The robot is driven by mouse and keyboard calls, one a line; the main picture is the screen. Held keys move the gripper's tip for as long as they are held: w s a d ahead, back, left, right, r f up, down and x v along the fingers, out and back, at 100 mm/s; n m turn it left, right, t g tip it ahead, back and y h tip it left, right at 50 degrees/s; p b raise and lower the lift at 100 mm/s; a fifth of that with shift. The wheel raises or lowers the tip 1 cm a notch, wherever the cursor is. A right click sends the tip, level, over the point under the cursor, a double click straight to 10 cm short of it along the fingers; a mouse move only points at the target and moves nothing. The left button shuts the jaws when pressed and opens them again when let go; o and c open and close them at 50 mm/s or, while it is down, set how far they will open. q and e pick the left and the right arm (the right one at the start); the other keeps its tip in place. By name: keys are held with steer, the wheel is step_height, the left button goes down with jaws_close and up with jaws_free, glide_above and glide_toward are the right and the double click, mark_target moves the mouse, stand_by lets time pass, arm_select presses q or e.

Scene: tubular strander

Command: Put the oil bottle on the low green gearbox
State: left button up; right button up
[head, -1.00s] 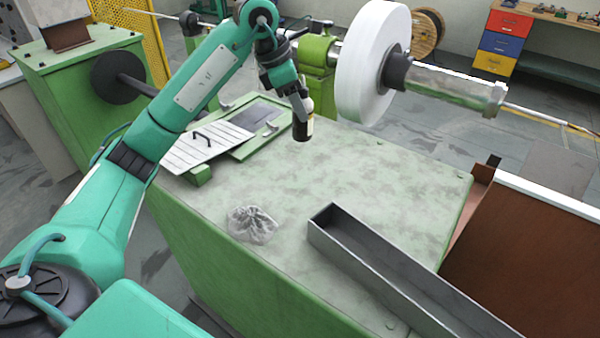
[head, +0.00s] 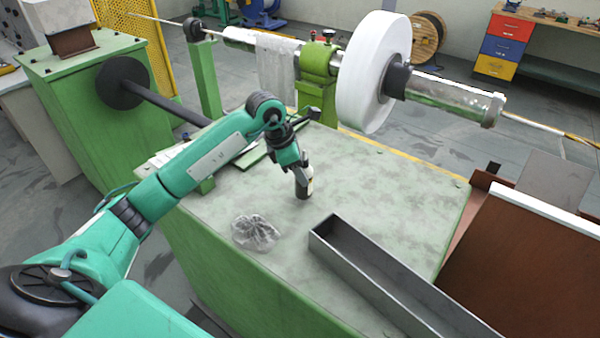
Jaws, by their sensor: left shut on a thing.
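The oil bottle (head: 303,190), dark with a pale label, is upright or nearly so in my left gripper (head: 302,172). The gripper is shut on its upper part, which the fingers partly hide. The bottle is over the worn top of the low green gearbox (head: 360,185), left of the middle. Its base looks at or very close to that top; I cannot tell whether it touches. My right gripper is not in view.
A crumpled clear plastic bag (head: 256,232) lies on the gearbox top, left of a long grey metal tray (head: 390,275). A white spool (head: 374,72) on a shaft stands behind. The gearbox top right of the bottle is clear.

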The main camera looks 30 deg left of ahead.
arm_select(q)
steer(key=shift+f, duration=0.85)
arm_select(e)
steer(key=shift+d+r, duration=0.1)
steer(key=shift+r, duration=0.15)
arm_select(q)
steer(key=shift+f, duration=0.1)
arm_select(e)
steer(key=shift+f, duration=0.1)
arm_select(q)
steer(key=o, duration=1.1)
steer(key=shift+c, duration=0.2)
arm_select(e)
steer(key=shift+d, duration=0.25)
arm_select(q)
steer(key=shift+a+r, duration=0.1)
steer(key=shift+r, duration=0.15)
steer(key=b+v, duration=0.2)
steer(key=v, duration=0.9)
steer(key=shift+r+b, duration=0.3)
steer(key=shift+r, duration=0.05)
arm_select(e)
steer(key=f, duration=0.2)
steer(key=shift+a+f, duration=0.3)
